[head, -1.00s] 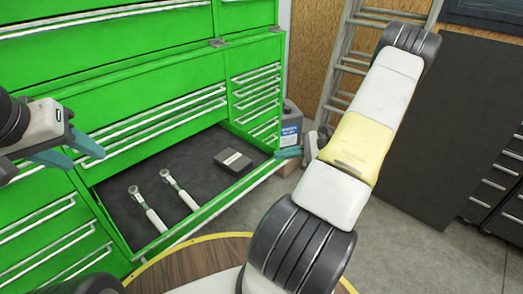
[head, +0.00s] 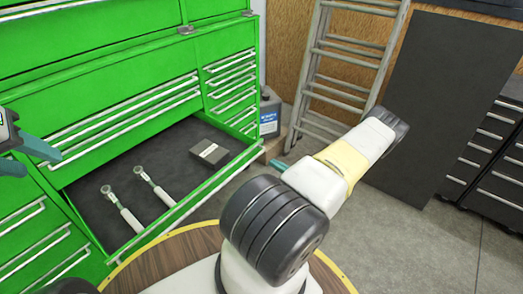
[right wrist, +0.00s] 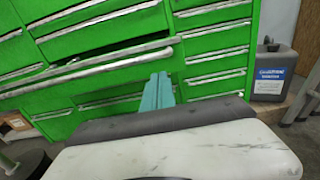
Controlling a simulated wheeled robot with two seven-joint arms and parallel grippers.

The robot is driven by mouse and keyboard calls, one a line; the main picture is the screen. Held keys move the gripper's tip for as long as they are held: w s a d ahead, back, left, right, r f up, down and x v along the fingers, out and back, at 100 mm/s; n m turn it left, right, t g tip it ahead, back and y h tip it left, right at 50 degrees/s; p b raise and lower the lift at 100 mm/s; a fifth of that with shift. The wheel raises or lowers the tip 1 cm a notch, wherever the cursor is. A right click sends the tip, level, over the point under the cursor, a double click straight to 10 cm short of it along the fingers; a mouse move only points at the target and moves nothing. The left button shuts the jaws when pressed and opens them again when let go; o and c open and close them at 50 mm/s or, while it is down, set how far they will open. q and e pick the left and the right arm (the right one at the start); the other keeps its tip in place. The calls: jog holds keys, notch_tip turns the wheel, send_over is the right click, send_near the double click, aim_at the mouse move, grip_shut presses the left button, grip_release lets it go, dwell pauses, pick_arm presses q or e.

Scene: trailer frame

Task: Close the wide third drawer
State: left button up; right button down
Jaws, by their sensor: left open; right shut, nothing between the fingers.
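The wide third drawer (head: 192,202) of the green cabinet stands pulled out in the head view. Two silver ratchet-like tools (head: 122,208) and a small dark box (head: 210,152) lie on its dark liner. My left gripper (head: 22,158) is at the left edge, with its teal fingers apart and empty, left of the drawer. My right gripper (head: 279,164) is mostly hidden behind its own arm, just right of the drawer's right front corner. In the right wrist view its teal fingers (right wrist: 158,92) are together and empty, pointing at the cabinet front. I cannot tell whether they touch it.
A ladder (head: 345,70) leans on the wooden wall, beside a dark panel (head: 440,100) and black drawers (head: 490,150). A round wooden top (head: 190,245) lies in front of the drawer. Grey floor is clear at right.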

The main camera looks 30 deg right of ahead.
aim_at(255, 153)
jog(key=x, duration=0.7)
jog(key=shift+w+a, duration=0.1)
jog(key=shift+w, duration=0.2)
